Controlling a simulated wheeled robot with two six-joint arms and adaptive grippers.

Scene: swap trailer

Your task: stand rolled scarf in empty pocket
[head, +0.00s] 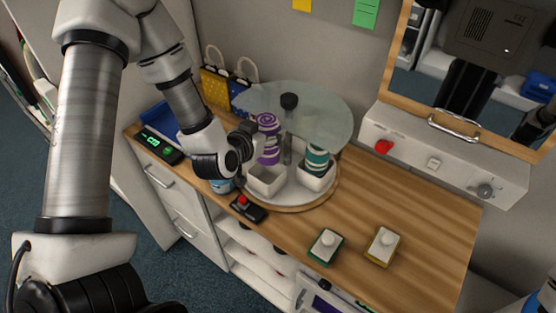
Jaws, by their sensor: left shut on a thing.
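A purple rolled scarf (268,153) with a pale spiral end is upright in my left gripper (257,141), which is shut on it. The scarf is over the rear of a white square pocket (268,184) on a round turning stand (308,202). I cannot tell whether its lower end is inside that pocket or just behind its rim. A teal and white rolled scarf (317,158) stands in another white pocket (314,180) to the right. The stand's far side is partly hidden. My right gripper is not in view.
A red-button box (248,207), green-edged block (326,245) and yellow-edged block (382,246) lie on the wooden counter (420,215). The right counter is mostly clear.

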